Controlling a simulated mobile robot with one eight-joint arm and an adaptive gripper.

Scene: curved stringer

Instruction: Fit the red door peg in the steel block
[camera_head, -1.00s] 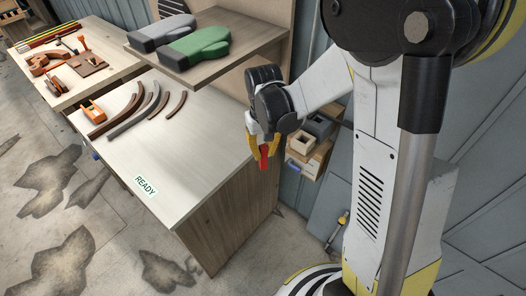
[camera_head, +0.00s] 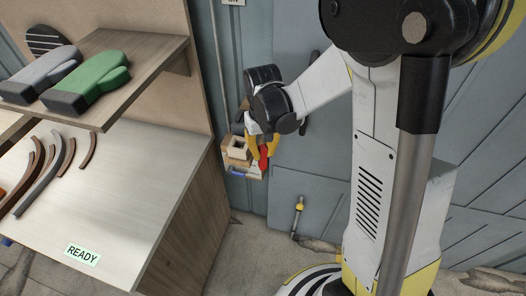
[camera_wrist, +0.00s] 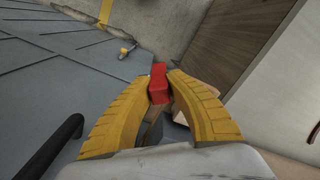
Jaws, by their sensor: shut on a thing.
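My gripper (camera_head: 263,157) has yellow fingers and is shut on the red door peg (camera_wrist: 159,83). The peg sticks out between the fingertips in the wrist view and shows as a small red piece in the head view (camera_head: 264,158). A small wooden stand (camera_head: 238,168) at the wall carries a pale wooden block with a square opening (camera_head: 238,148). Behind it, a grey block, which looks like the steel block (camera_head: 237,128), is partly hidden by my gripper. The peg appears in front of the stand's right side and I cannot tell whether they touch.
A workbench (camera_head: 120,195) with curved strips and a READY label (camera_head: 82,255) is at left. A shelf above it holds a grey mitt (camera_head: 45,72) and a green mitt (camera_head: 85,80). A yellow-tipped tool (camera_head: 298,215) stands against the grey wall. Open floor lies below the stand.

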